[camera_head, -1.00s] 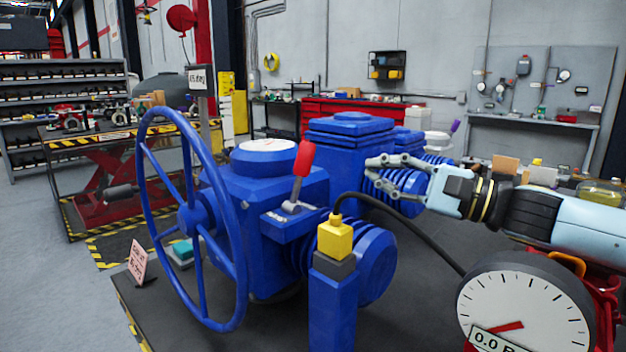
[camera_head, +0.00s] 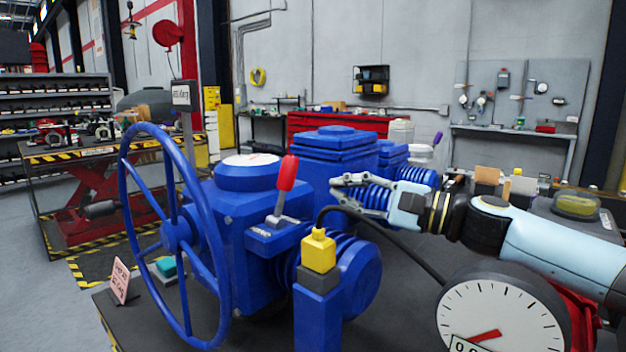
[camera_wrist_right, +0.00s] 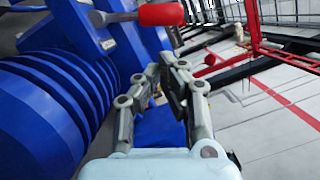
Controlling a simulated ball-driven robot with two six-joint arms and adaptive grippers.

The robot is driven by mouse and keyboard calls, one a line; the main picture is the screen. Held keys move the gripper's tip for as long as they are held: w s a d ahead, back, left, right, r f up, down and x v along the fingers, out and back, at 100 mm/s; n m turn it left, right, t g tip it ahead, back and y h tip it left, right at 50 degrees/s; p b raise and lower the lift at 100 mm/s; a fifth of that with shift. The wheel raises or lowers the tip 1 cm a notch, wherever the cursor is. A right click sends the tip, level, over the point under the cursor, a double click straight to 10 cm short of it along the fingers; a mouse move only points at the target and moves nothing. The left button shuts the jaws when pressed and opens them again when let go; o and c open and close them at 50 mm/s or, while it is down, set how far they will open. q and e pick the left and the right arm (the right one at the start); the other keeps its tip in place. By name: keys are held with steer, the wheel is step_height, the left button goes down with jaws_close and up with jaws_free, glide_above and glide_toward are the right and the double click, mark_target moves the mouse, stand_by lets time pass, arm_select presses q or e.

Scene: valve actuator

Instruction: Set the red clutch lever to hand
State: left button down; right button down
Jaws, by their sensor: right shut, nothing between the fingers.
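The red clutch lever (camera_head: 286,174) stands up from a blue housing on the valve actuator (camera_head: 248,215), leaning slightly right at its top. It also shows in the right wrist view (camera_wrist_right: 160,14), beyond the fingertips and lying across the picture. My right gripper (camera_head: 338,188) is to the right of the lever, at about the height of its grey shaft, with a gap between them. Its fingers are shut and empty, and they point left toward the lever. In the wrist view my right gripper (camera_wrist_right: 165,62) is below the red handle and apart from it. My left gripper is not in view.
A large blue handwheel (camera_head: 215,250) stands left of the lever. A yellow block (camera_head: 318,250) on a blue post, with a black cable, is in front. A round gauge (camera_head: 500,305) sits at the front right under my arm. A small sign (camera_head: 121,282) stands at the left.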

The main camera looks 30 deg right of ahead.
mark_target(285, 189)
steer(key=p+x, duration=0.1)
steer(key=x, duration=0.1)
steer(key=p+x, duration=0.1)
steer(key=x, duration=0.2)
steer(key=shift+r, duration=0.2)
steer(key=shift+w+a+f+p, duration=0.15)
steer(key=shift+w+a+p, duration=0.2)
steer(key=shift+w+a, duration=0.1)
